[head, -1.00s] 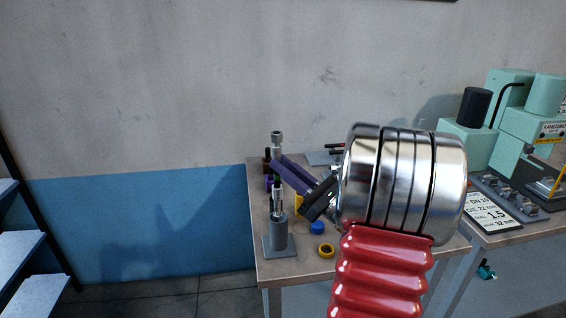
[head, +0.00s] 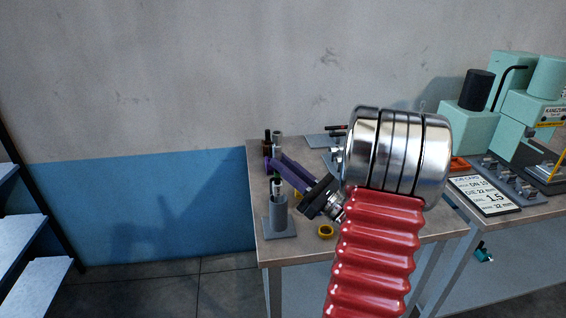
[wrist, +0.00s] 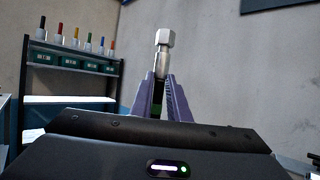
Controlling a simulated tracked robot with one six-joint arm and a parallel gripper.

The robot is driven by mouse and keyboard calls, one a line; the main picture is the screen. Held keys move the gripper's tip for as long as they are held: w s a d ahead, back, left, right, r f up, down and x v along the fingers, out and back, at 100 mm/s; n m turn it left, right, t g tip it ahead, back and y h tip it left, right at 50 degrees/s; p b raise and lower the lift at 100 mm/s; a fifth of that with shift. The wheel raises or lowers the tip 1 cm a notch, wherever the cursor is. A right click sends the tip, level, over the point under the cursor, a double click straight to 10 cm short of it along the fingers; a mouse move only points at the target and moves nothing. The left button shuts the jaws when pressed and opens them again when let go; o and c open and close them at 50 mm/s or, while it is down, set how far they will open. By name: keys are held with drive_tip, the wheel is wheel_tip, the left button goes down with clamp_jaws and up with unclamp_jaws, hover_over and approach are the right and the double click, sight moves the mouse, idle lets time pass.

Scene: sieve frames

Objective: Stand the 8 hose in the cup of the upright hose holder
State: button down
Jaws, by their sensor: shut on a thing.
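The hose stands upright between the purple fingers of my gripper (head: 279,166), which is shut on it. In the wrist view the hose's silver hex fitting (wrist: 163,38) and ferrule rise above the fingertips, with a bit of green lower down. In the head view its lower silver end (head: 276,184) meets the mouth of the grey hose holder cup (head: 280,214), on a flat square base. The lower end looks to be inside the cup, but its tip is hidden and the depth cannot be told.
A dark bottle (head: 267,139) stands close behind the gripper at the table's back left. A yellow ring (head: 326,232) lies right of the holder. A job card (head: 484,195) and a mint-green machine (head: 470,128) are at the right. My red-sleeved arm hides the table's middle.

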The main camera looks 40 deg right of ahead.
drive_tip(key=c, duration=1.6)
unclamp_jaws()
drive_tip(key=shift+s+f, duration=0.1)
drive_tip(key=v, duration=1.3)
drive_tip(key=shift+s+f, duration=0.2)
drive_tip(key=shift+s, duration=0.1)
